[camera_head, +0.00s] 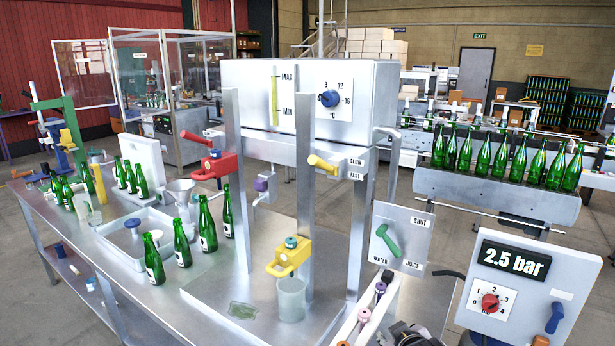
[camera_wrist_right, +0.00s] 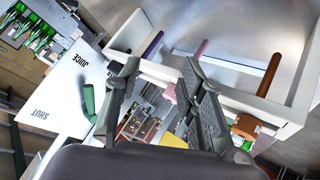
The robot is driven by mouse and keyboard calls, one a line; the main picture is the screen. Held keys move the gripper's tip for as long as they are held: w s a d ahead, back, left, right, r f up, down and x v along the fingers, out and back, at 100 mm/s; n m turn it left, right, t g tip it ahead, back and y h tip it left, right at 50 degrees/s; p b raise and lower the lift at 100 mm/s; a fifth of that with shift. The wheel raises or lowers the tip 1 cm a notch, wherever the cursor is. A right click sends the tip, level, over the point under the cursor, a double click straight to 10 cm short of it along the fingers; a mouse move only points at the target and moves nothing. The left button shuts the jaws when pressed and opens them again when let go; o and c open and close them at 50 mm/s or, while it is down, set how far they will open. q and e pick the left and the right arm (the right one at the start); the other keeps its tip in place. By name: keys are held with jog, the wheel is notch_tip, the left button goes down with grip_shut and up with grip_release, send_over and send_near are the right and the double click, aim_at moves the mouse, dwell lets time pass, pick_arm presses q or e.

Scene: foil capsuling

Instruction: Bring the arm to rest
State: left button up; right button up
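My right gripper (camera_wrist_right: 160,70) shows in the right wrist view, its two dark fingers spread apart with nothing held between them. It is near the white rack (camera_wrist_right: 145,72) with coloured pegs and beside the panel (camera_wrist_right: 62,88) marked JUICE and SHUT, which carries a green lever (camera_wrist_right: 89,103). In the head view, dark parts at the bottom edge right of the rack may be this gripper, but they are cut off. My left gripper is not in view.
In the head view, the metal table (camera_head: 120,268) holds several green bottles (camera_head: 181,243), a tray (camera_head: 133,262) and a clear cup (camera_head: 291,299) under the yellow tap (camera_head: 290,256). A pressure box (camera_head: 526,290) reading 2.5 bar stands at right. A bottle conveyor (camera_head: 495,196) runs behind.

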jog(key=s+f+m+g, duration=0.15)
jog(key=s+f, duration=0.25)
jog(key=s, duration=0.7)
jog(key=s+f+m+g+y, duration=0.1)
jog(key=s+f+g, duration=0.25)
jog(key=s, duration=0.75)
jog(key=s+f+m+g, duration=0.15)
jog(key=s+f, duration=0.25)
jog(key=s, duration=0.7)
notch_tip(320, 180, down, 30)
jog(key=s+n+g+b, duration=0.1)
jog(key=g+b, duration=0.1)
jog(key=b, duration=0.3)
jog(key=s+d+f+b, duration=0.3)
jog(key=s+f+b, duration=0.1)
jog(key=s+f, duration=1.3)
notch_tip(320, 180, down, 4)
jog(key=shift+r+g, duration=0.1)
jog(key=shift+g, duration=0.25)
